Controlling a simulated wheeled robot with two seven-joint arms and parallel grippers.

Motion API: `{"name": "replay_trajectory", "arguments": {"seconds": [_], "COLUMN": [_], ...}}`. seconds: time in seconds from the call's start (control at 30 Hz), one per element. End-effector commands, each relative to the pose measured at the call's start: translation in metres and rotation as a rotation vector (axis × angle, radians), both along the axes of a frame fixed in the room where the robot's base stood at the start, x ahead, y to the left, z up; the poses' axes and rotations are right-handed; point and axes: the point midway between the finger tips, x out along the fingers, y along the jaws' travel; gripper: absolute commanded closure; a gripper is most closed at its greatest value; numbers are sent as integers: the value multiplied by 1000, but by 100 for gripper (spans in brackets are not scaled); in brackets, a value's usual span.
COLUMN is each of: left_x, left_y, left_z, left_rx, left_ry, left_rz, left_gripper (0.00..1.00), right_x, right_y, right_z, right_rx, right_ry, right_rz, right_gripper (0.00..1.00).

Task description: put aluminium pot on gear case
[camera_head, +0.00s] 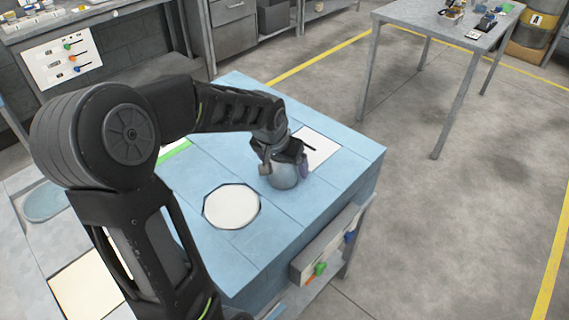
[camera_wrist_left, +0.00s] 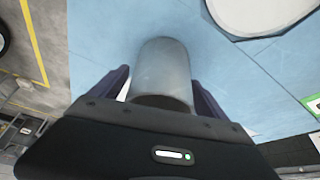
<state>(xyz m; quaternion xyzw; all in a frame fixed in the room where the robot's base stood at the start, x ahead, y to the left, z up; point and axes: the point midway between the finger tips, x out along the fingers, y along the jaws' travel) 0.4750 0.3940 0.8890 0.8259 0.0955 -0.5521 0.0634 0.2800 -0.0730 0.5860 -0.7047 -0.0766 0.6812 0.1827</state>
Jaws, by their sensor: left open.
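The aluminium pot (camera_head: 285,178) is a small silvery cylinder standing on the light blue tabletop (camera_head: 330,195), right of its middle. My left gripper (camera_head: 284,170) comes down over it, with one finger on each side. In the left wrist view the pot (camera_wrist_left: 163,70) stands between the two dark purple fingers of the left gripper (camera_wrist_left: 160,82). The jaws are open, and a narrow gap shows beside the pot. The gripper body hides part of the pot. I cannot tell which thing is the gear case. My right gripper is not in view.
A white, dark-rimmed octagonal plate (camera_head: 232,206) lies left of the pot. A white square panel (camera_head: 316,147) lies behind it. A tray with coloured knobs (camera_head: 322,262) is at the table's front right side. A grey table (camera_head: 450,22) stands farther back.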

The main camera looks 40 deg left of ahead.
Motion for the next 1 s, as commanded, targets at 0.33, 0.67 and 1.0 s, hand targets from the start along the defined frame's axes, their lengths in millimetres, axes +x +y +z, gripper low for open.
{"name": "replay_trajectory", "arguments": {"seconds": [0.33, 0.67, 1.0], "left_x": [-21, -42, -44], "left_y": [-5, -10, -11], "left_z": [56, 105, 110], "left_rx": [1, 0, -1], "left_ry": [-7, -2, 0], "left_rz": [1, 0, 0], "left_gripper": [14, 14, 14], "right_x": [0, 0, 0], "right_y": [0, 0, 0], "right_z": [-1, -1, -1], "right_rx": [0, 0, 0], "right_ry": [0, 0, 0], "right_rz": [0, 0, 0], "right_gripper": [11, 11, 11]}}
